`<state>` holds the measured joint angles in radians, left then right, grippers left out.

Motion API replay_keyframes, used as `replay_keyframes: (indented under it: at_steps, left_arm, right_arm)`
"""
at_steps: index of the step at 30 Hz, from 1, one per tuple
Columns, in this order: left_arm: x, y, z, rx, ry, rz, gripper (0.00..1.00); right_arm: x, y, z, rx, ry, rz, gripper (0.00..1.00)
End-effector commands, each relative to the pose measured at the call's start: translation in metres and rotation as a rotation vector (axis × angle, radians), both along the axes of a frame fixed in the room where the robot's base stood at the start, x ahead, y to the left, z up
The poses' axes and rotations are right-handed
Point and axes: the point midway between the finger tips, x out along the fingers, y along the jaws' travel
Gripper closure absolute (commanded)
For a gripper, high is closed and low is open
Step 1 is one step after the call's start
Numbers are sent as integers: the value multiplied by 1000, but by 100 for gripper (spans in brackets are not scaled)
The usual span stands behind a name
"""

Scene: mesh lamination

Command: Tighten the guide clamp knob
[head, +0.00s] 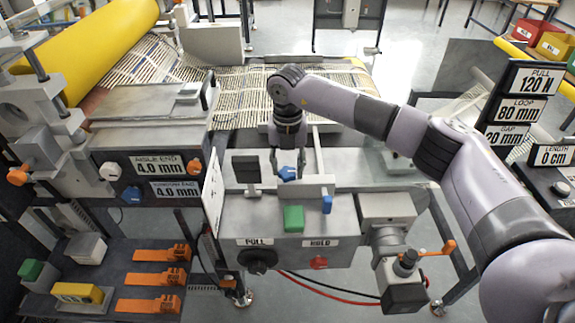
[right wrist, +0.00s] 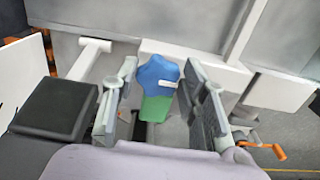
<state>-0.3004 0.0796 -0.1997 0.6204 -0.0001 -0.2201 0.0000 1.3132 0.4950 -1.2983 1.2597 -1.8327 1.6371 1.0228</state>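A blue lobed knob (head: 287,174), which I take to be the guide clamp knob, sits at the back of the grey control box (head: 340,217). In the right wrist view the blue knob (right wrist: 157,72) has a white mark on its right side, and a green piece (right wrist: 155,108) shows just below it. My right gripper (head: 288,165) reaches down over the knob. Its fingers (right wrist: 160,100) are open, one on each side of the knob. A gap shows on the left; I cannot tell whether the right finger touches. My left gripper is not in the head view.
The box carries a green block (head: 293,218), a smaller blue part (head: 327,204), a black PULL knob (head: 258,260) and a red HOLD knob (head: 319,262). A white upright plate (head: 212,192) stands left. Striped mesh (head: 240,100) lies behind. Orange clamps (head: 160,280) lie lower left.

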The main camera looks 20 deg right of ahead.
Motion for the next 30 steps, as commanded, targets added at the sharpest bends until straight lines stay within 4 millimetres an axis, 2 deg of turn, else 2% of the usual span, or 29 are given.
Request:
replay_keyframes:
  at_steps: [6, 14, 17, 20, 30]
  left_arm:
    - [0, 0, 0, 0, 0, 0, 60]
    - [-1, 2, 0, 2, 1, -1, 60]
    - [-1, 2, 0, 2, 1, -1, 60]
    - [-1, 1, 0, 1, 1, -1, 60]
    - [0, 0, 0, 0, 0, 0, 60]
  right_arm:
    - [0, 0, -1, -1, 1, 2, 45]
    - [-1, 0, -1, 0, 2, 3, 45]
    - [0, 0, 6, 0, 0, 3, 45]
    - [1, 0, 19, 0, -2, 3, 45]
    - [0, 0, 90, 0, -2, 2, 45]
